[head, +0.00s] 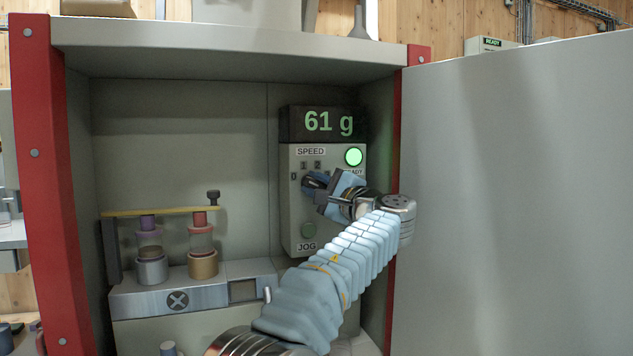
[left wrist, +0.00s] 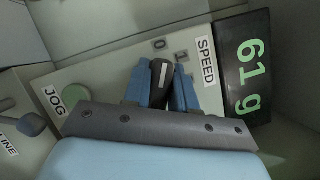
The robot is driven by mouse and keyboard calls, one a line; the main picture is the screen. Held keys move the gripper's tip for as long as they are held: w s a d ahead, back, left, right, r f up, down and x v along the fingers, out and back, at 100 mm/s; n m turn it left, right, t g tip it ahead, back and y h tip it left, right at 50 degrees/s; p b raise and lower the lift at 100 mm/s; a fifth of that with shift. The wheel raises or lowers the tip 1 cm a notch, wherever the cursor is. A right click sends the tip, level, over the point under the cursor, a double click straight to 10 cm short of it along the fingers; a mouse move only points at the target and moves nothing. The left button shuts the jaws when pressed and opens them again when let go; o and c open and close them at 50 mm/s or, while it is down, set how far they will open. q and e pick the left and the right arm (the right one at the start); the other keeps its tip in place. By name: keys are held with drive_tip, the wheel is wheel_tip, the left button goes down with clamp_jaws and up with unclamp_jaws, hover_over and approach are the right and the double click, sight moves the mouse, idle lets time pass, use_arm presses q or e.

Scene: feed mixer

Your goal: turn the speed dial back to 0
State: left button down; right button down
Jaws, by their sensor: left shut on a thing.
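The speed dial (head: 313,180) is a dark knob on a grey control panel (head: 291,222) inside the cabinet. In the left wrist view, the dial (left wrist: 160,76) has a white pointer line on its top. The line points close to the 0 label (left wrist: 158,44), on the side toward the 1; I cannot tell whether it lines up exactly. My left gripper (head: 322,184) is shut on the dial, with blue fingers on both sides of it, as the left wrist view (left wrist: 160,85) also shows. The gripper hides part of the dial's scale. My right gripper is not in view.
The JOG button (head: 308,230) sits below the dial. A unit with two canisters and a yellow bar (head: 160,211) stands left. An open grey door (head: 520,200) bounds the right.

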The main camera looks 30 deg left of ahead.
use_arm(q)
drive_tip(key=shift+n, duration=0.6)
drive_tip(key=c, duration=1)
unclamp_jaws()
drive_tip(key=b+v, duration=0.1)
drive_tip(key=v, duration=1.2)
drive_tip(key=shift+d, duration=0.45)
drive_tip(key=shift+r, duration=0.1)
